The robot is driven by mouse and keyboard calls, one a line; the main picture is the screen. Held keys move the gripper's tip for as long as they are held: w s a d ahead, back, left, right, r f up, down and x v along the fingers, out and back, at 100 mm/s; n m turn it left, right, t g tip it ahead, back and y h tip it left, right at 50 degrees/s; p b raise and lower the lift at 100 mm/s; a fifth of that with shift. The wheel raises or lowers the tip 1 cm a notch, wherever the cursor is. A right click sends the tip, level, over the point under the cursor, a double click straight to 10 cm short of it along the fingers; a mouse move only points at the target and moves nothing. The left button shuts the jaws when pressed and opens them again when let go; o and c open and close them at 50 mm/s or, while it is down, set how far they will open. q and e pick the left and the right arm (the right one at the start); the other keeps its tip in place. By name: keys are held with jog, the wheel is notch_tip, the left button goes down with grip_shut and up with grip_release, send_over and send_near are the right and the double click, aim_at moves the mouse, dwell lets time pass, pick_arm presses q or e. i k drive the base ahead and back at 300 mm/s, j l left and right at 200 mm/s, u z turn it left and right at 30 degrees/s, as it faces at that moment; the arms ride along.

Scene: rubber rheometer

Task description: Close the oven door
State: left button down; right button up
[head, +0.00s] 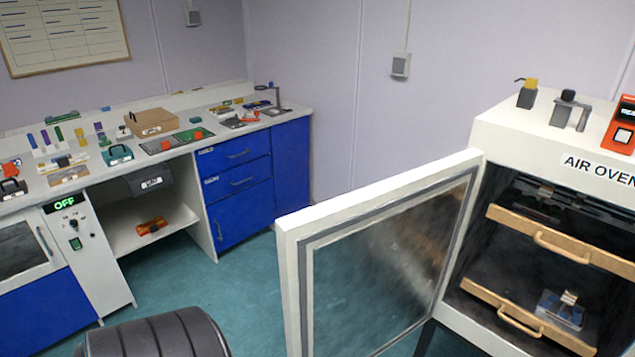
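The air oven (545,130) stands at the right, a white cabinet cut off by the picture's right edge. Its door (291,285) is wide open and swings out to the left from the left side of the opening. The door has a white frame and a grey-edged glass pane. Inside the oven are an upper wooden drawer (600,257) and a lower wooden drawer (480,292), each with a handle. A small metal and clear piece (562,310) sits at the lower drawer. Neither of my grippers is in view.
A dark ribbed rounded object (155,335), like a chair, is at the bottom left. A workbench (210,133) with blue drawers (238,180) and many small items lines the left and back. Green floor (205,285) is clear between bench and door.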

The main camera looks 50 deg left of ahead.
aim_at(361, 270)
jog(key=j+z, duration=0.1)
jog(key=j, duration=0.3)
jog(key=k+j+z, duration=0.1)
jog(key=j, duration=0.35)
jog(key=j+z, duration=0.1)
jog(key=j, duration=0.3)
jog(key=k+j+z, duration=0.15)
jog(key=j, duration=0.25)
jog(key=k+j+z, duration=0.1)
jog(key=j, duration=0.3)
jog(key=k+j+z, duration=0.1)
jog(key=j, duration=0.3)
